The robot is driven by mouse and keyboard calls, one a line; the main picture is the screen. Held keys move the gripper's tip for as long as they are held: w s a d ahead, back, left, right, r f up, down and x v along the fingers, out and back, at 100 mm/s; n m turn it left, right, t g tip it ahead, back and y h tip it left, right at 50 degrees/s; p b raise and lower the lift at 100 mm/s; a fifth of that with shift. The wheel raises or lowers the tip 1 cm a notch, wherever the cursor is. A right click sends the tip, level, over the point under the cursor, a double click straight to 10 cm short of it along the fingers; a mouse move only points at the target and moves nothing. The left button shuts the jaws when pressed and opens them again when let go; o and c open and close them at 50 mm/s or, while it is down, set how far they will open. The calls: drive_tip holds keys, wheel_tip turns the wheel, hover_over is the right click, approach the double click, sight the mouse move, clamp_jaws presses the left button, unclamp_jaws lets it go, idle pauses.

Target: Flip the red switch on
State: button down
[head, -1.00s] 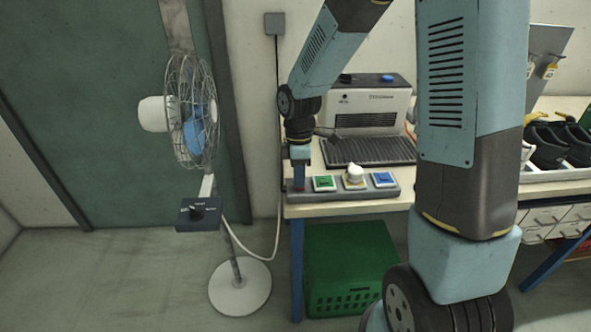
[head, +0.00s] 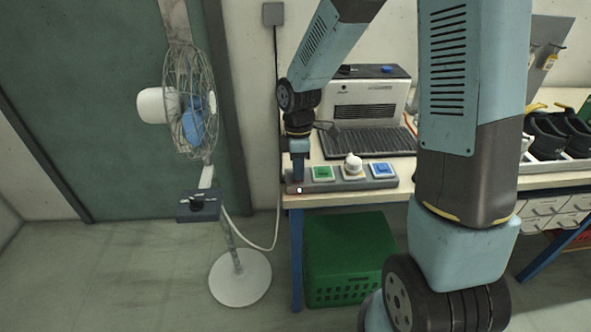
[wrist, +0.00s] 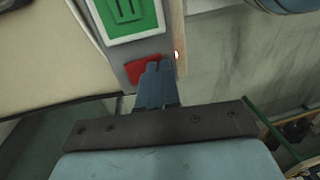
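The red switch (wrist: 143,69) is at the end of a grey switch panel (wrist: 120,55), beside the green switch (wrist: 127,14) in the wrist view. My gripper (wrist: 156,75) has its blue fingers together, with nothing seen between them. The fingertips overlap the red switch and appear to press on it; exact contact is hard to tell. In the head view, my gripper (head: 298,178) points down at the panel's left end and hides most of the red switch. A small bright light with a reddish glow (head: 299,190) shows at the panel's front edge.
The panel also carries a green switch (head: 322,173), a white knob (head: 353,163) and a blue switch (head: 382,170). A machine (head: 370,110) stands behind it on the bench. A fan (head: 190,105) with a control box (head: 198,206) stands left. A green crate (head: 350,262) sits below.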

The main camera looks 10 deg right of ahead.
drive_tip(key=shift+f, duration=0.4)
drive_tip(key=shift+r, duration=0.1)
drive_tip(key=shift+w+r, duration=0.1)
drive_tip(key=shift+r, duration=0.5)
wheel_tip(320, 180, up, 13)
drive_tip(key=s, duration=0.2)
drive_tip(key=s+d+r+m+t, duration=0.7)
drive_tip(key=s+d+r+m, duration=0.6)
drive_tip(key=s+d+m, duration=0.2)
drive_tip(key=m, duration=0.2)
drive_tip(key=shift+s+d+m, duration=0.2)
drive_tip(key=shift+d+m, duration=0.05)
drive_tip(key=shift+m, duration=0.15)
